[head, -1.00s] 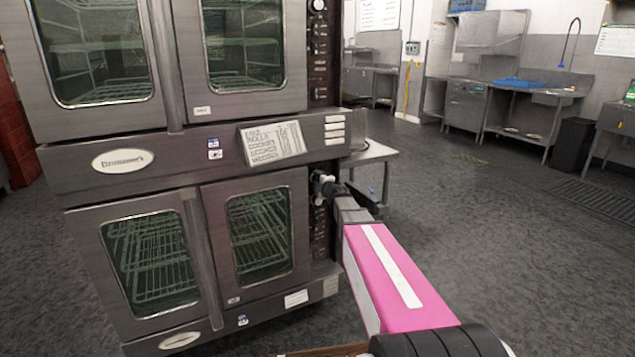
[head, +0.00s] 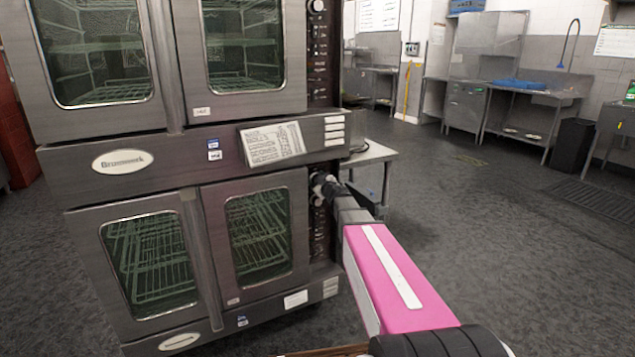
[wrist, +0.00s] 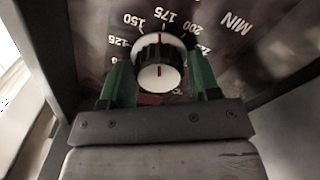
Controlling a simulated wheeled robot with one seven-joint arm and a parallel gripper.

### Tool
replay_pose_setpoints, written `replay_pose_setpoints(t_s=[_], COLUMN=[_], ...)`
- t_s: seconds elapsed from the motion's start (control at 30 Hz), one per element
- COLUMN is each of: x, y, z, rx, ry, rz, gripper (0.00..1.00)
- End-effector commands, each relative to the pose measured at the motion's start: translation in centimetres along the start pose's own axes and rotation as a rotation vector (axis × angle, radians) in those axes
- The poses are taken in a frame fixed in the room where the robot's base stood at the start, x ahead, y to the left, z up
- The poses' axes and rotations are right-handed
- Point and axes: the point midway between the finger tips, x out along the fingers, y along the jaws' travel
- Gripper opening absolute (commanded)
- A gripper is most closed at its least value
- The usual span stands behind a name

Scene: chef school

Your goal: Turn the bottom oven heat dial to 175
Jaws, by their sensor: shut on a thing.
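The bottom oven (head: 192,270) stands below the top oven, with its dark control strip at the right of its doors. Its heat dial (wrist: 160,75) is a round white knob with a black ridged grip and red marks. In the head view, my gripper (head: 322,186) is at the top of the lower control strip and hides the dial.
The top oven (head: 88,120) has its own dial (head: 317,5) above. A metal table (head: 372,155) stands close behind the oven's right side, near my arm. Open grey floor (head: 480,230) lies to the right, with sinks and counters at the back.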

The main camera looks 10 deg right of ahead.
Motion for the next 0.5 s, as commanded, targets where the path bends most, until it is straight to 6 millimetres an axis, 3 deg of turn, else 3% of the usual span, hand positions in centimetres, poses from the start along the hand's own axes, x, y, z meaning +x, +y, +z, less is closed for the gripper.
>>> replay_pose_setpoints(t_s=[0.5], x=[-0.08], y=[0.01], z=[0.1], rx=[0.106], ry=[-0.003], rz=[0.001], gripper=[0.32])
